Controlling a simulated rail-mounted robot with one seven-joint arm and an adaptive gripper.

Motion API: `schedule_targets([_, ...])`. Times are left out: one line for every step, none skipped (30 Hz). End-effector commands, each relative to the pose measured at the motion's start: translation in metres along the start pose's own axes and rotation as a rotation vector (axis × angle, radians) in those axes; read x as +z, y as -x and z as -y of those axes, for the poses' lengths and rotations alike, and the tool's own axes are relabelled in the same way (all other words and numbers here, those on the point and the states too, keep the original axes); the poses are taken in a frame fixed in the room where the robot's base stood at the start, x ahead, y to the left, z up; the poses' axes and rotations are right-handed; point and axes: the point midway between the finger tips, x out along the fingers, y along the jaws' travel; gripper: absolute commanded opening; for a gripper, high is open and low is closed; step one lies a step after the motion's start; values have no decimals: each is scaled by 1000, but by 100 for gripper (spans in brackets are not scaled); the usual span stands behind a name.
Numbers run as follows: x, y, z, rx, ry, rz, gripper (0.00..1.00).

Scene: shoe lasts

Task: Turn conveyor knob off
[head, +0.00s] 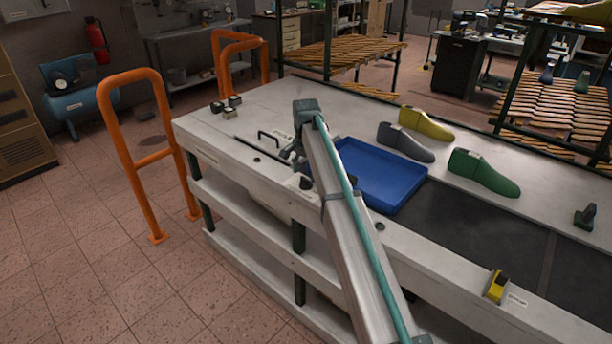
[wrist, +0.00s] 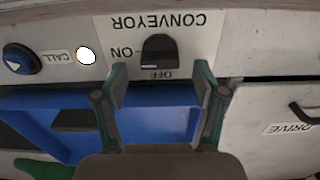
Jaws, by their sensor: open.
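The black conveyor knob (wrist: 160,50) sits on a pale label plate (wrist: 205,35) in the wrist view, with its lettering upside down. The word ON is to the left of the knob and OFF is below it, towards my gripper. I cannot tell for sure which mark the knob points at. My gripper (wrist: 161,78) is open, with its two green-grey fingers apart on either side of the knob's near side. Nothing is between the fingertips, and contact with the knob does not show. In the head view my arm hides much of this area.
A blue tray (head: 352,150) lies on the workbench beside my arm. Grey (head: 405,143), yellow (head: 426,123) and green (head: 484,173) shoe lasts stand beyond it.

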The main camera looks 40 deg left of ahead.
Motion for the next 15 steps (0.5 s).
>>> schedule_targets([0, -6, -1, 1, 0, 1, 71])
schedule_targets([0, -10, -1, 1, 0, 1, 71])
schedule_targets([0, -13, 0, 1, 0, 1, 71])
schedule_targets([0, -15, 0, 1, 0, 1, 71])
schedule_targets([0, -17, 0, 1, 0, 1, 71])
schedule_targets([0, -20, 0, 0, 0, 1, 71])
schedule_targets([0, -21, 0, 0, 0, 0, 71])
schedule_targets([0, -22, 0, 0, 0, 0, 71])
schedule_targets([0, -23, 0, 0, 0, 0, 71])
schedule_targets([0, -24, 0, 0, 0, 0, 71])
schedule_targets([0, -24, 0, 0, 0, 0, 71])
schedule_targets([0, -24, 0, 0, 0, 0, 71])
schedule_targets([0, -24, 0, 0, 0, 0, 71])
schedule_targets([0, -24, 0, 0, 0, 0, 71])
schedule_targets([0, -24, 0, 0, 0, 0, 71])
